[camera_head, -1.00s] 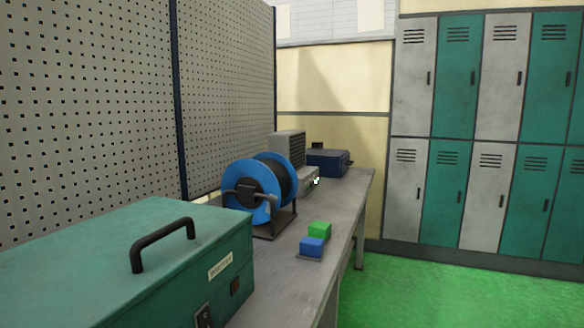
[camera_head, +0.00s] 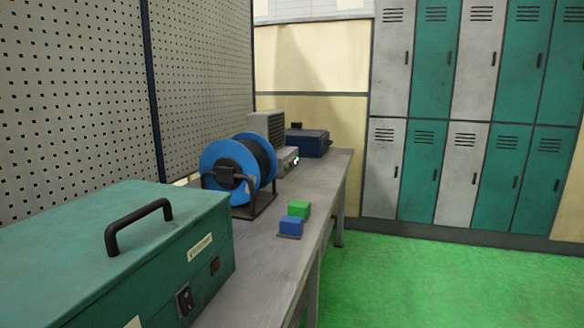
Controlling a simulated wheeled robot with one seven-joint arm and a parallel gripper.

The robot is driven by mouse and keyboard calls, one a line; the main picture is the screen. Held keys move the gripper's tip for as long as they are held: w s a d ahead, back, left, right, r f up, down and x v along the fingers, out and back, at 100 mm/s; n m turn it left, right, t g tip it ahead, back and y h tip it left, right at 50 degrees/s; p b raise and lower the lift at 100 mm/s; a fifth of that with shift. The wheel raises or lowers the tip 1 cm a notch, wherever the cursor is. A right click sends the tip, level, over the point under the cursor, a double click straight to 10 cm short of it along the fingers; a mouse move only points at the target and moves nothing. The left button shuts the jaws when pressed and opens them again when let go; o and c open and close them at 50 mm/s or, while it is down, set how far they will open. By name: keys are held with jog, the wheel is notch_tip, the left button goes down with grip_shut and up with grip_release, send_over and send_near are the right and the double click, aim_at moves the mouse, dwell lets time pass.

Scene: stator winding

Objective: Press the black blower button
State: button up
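No blower is plainly marked in view. A grey louvred unit (camera_head: 266,127) stands far back on the bench, with a low grey box (camera_head: 286,160) at its foot showing small green lights and dark spots. These are too small to tell apart as buttons. A green metal case (camera_head: 120,230) with a black handle (camera_head: 139,226) fills the near left. Its front has a black switch (camera_head: 184,300), a small brown-black part (camera_head: 215,267) and a label I cannot read. Which of these is the blower button I cannot tell. My gripper is not in view.
A blue cable reel (camera_head: 232,168) stands mid-bench, with a green block (camera_head: 299,209) and a blue block (camera_head: 291,226) near the front edge. A dark blue box (camera_head: 307,142) sits behind. Pegboard (camera_head: 70,90) bounds the left, lockers (camera_head: 461,110) the back. The green floor (camera_head: 430,280) is clear.

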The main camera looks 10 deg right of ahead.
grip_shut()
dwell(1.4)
